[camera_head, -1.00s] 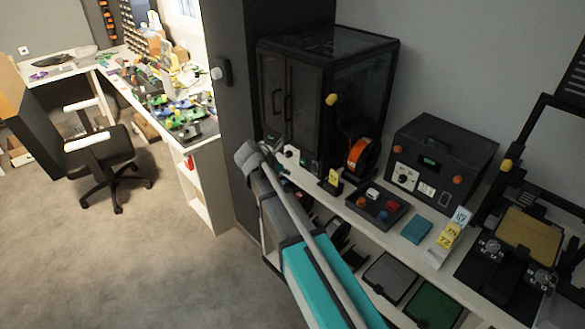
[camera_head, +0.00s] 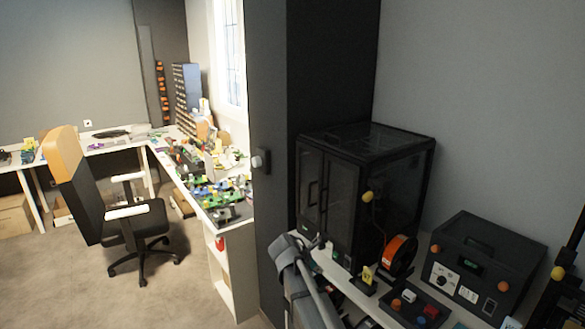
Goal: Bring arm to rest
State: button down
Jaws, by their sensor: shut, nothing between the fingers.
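My arm (camera_head: 296,276) shows at the bottom centre, a grey rounded joint with lighter links beside it. It is in front of the left end of the white bench, near the black cabinet (camera_head: 385,190). I cannot tell from this view whether it touches anything. My gripper is not visible; the rest of the arm is cut off by the lower edge.
The bench on the right holds an orange spool (camera_head: 400,255), a dark control box (camera_head: 480,270) and a small button panel (camera_head: 415,308). A dark wall end (camera_head: 268,200) divides it from a cluttered worktable. An office chair (camera_head: 135,215) stands left on open carpet (camera_head: 90,290).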

jog(key=s+d+f+m+g+y, duration=0.2)
jog(key=s+d+m+y, duration=0.1)
jog(key=s+m, duration=0.8)
jog(key=s+d+f+m+g+y, duration=0.2)
jog(key=s+d+f+m+y, duration=0.1)
jog(key=s+m, duration=0.8)
jog(key=shift+d+m+g+y, duration=0.4)
jog(key=shift+d+m+y, duration=0.2)
jog(key=shift+d+m, duration=0.3)
jog(key=shift+d, duration=0.15)
